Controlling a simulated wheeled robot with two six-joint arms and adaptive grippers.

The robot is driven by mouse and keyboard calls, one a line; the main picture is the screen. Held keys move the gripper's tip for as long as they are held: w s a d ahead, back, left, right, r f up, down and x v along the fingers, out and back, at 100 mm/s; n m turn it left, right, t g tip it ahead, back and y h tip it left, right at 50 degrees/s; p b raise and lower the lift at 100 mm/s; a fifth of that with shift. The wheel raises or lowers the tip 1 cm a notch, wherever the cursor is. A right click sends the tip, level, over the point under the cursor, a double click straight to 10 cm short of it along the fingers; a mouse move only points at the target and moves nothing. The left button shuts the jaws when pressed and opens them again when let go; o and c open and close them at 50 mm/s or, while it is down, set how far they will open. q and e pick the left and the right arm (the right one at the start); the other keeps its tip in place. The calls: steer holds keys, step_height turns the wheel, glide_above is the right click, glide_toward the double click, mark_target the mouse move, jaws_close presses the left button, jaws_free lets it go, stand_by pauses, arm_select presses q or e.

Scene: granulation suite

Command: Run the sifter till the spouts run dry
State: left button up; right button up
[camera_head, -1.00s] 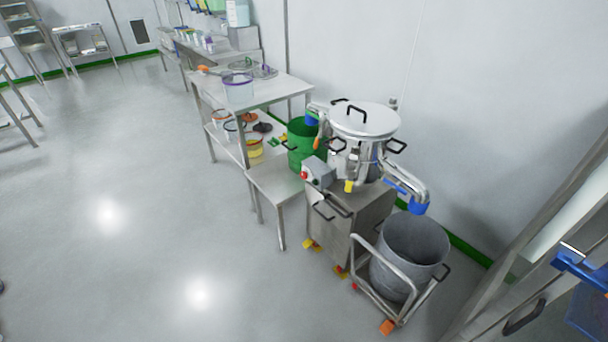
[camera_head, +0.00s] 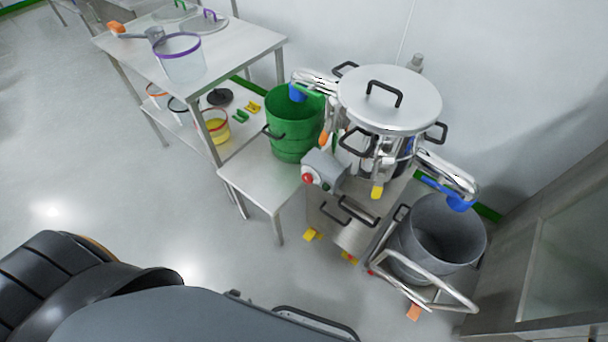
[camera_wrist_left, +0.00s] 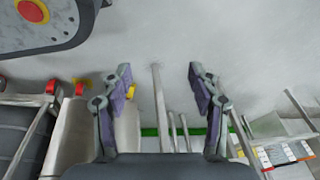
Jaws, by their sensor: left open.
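The sifter (camera_head: 388,98) is a round steel machine with a handled lid on a steel cabinet, seen at right of centre in the head view. Its control box (camera_head: 325,171) with a red button is on the front left. One spout (camera_head: 312,80) with a blue end is over a green bin (camera_head: 292,122). The other spout (camera_head: 447,174) has a blue end above a grey bin (camera_head: 438,236). No flow from either spout is visible. My left gripper (camera_wrist_left: 160,82) is open and empty in the left wrist view. My right gripper is not in view.
A steel table (camera_head: 243,44) at left holds a purple-rimmed clear container (camera_head: 181,58) and a scoop (camera_head: 140,33); smaller tubs sit on its lower shelf. The grey bin stands in a wheeled trolley (camera_head: 420,276). A steel cabinet or door frame borders the right. Floor at left is open.

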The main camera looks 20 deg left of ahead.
arm_select(q)
steer(key=w+a+t+b, duration=0.2)
steer(key=w+t+b, duration=0.15)
steer(key=w, duration=0.75)
steer(key=m+t+h+b, duration=0.5)
steer(key=t+h+b, duration=0.2)
steer(key=t+b, duration=0.35)
glide_toward(306, 180)
steer(key=x, duration=0.8)
steer(key=shift+w, duration=0.15)
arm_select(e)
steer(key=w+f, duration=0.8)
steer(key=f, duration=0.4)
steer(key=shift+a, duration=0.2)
arm_select(q)
steer(key=c, duration=1.2)
steer(key=shift+o, duration=0.2)
